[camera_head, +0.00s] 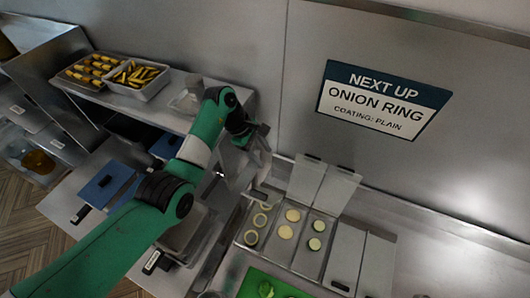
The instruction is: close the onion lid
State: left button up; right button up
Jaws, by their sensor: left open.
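A row of metal bins (267,258) sits on the counter, with three open compartments holding pale and green-rimmed slices. Two raised lids, one left (306,179) and one right (337,190), stand open at the back of the row. My left gripper (256,178) is open, above the back left corner of the bins, left of the raised lids. Its fingers are blurred against the grey metal, so contact there cannot be told. My right gripper is not in view.
Two shut lids (345,254) cover the compartments on the right. A green board (262,284) with green pieces lies in front. Trays of yellow food (136,79) stand on the back left shelf. A wall sign (383,100) reads "NEXT UP ONION RING". The counter at right is mostly clear.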

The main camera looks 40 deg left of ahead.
pick_arm(q)
jog(key=v, duration=0.8)
jog(key=shift+s, duration=0.15)
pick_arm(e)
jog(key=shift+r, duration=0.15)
pick_arm(q)
jog(key=shift+r, duration=0.1)
dwell(0.5)
